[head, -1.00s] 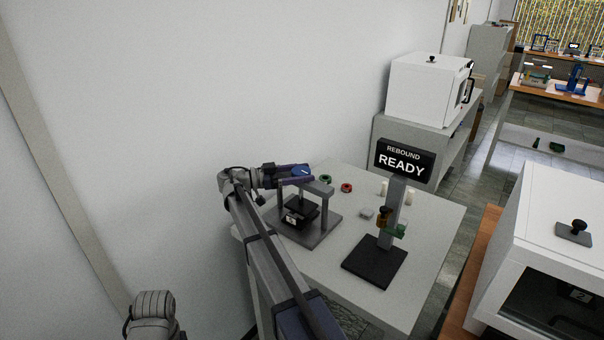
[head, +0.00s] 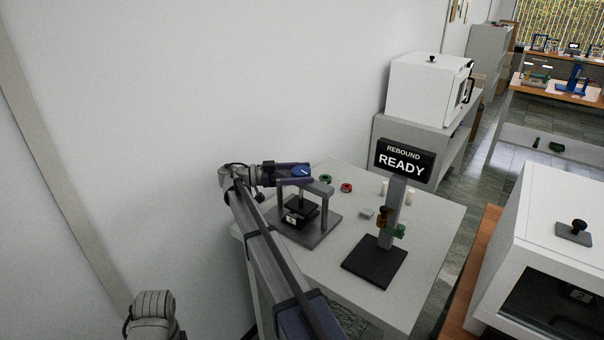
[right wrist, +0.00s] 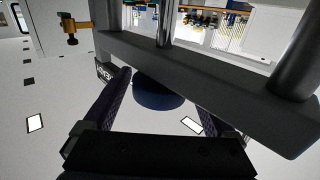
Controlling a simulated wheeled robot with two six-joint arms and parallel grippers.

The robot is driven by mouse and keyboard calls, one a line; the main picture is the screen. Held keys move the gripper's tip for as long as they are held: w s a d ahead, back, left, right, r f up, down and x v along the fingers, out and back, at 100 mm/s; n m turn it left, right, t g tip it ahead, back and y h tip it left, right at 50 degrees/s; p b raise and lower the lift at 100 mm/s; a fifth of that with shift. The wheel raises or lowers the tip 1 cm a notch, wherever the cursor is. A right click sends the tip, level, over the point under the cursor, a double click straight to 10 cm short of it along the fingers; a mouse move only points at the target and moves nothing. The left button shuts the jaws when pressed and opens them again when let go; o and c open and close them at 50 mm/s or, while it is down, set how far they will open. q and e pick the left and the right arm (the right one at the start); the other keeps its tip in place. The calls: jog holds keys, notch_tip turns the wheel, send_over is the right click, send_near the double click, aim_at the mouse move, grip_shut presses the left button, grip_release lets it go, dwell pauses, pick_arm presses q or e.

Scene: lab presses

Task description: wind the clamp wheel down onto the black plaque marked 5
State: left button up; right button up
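The clamp press (head: 328,190) stands on the grey table, with a crossbar on two posts. Its blue clamp wheel (head: 302,171), with a white mark, is on top; it shows as a dark blue disc (right wrist: 158,96) in the right wrist view. The black plaque (head: 299,213) lies under the crossbar, with a pale label too small to read. My right gripper (head: 301,175) is at the wheel. In the right wrist view its fingers are apart, one on each side of the wheel, with a gap at the right finger.
A REBOUND READY stand (head: 374,261) is right of the press. Green (head: 326,178) and red (head: 346,187) rings, a small grey block (head: 366,213) and pale cylinders (head: 409,197) are behind. A wall is close on the left; a white cabinet (head: 560,215) is at right.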

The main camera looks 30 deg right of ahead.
aim_at(302, 170)
jog(key=shift+o, duration=0.5)
jog(key=shift+r, duration=0.15)
notch_tip(302, 170, up, 10)
jog(key=p, duration=1)
